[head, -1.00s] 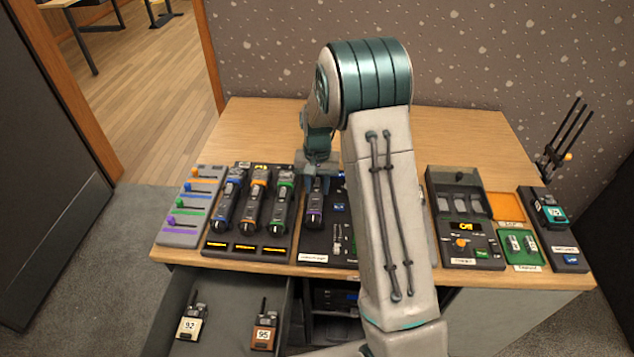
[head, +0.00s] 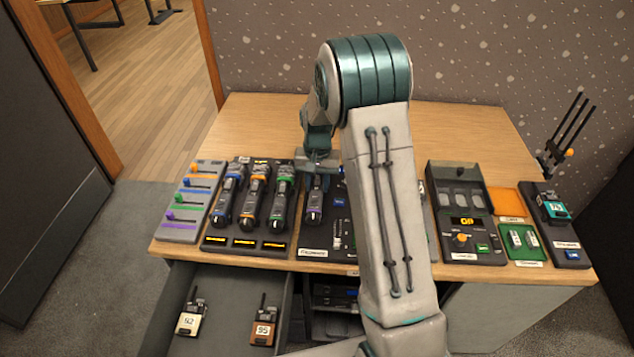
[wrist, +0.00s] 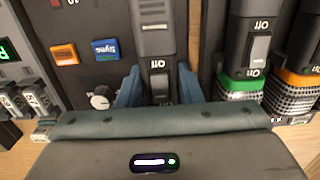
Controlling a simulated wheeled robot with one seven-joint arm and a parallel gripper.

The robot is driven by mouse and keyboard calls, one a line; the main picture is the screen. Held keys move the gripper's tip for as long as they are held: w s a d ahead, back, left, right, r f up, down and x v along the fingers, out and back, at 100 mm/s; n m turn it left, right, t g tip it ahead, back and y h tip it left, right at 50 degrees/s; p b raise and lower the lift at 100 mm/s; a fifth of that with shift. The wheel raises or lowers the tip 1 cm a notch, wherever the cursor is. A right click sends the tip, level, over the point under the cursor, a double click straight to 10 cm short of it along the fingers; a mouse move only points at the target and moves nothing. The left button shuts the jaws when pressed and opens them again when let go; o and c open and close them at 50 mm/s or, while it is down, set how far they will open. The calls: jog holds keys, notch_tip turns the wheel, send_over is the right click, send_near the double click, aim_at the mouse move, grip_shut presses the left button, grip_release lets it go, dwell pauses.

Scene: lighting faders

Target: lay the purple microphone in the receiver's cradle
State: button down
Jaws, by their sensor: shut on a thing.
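My gripper (head: 318,172) is shut on a dark handheld microphone (head: 314,207), which lies lengthwise over the dark receiver panel (head: 312,241), right of three other microphones. In the wrist view its dark body (wrist: 155,45) with an "Off" switch runs between my blue fingers (wrist: 158,88). My palm hides its head end there, and no purple band shows clearly. I cannot tell whether it rests fully in the cradle or sits slightly above it. My arm hides the right part of the receiver.
Three microphones with blue (head: 229,195), orange (head: 256,196) and green (head: 283,196) bands lie in a charger to the left. A fader panel (head: 183,232) stands further left. An open drawer (head: 225,300) holds two packs. The desk's back (head: 260,120) is clear.

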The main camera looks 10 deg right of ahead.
jog(key=shift+f+b, duration=0.3)
jog(key=shift+f, duration=0.15)
dwell(0.4)
jog(key=c, duration=0.9)
grip_release()
jog(key=c, duration=0.4)
jog(key=shift+r+p, duration=1.95)
jog(key=shift+r, duration=1.1)
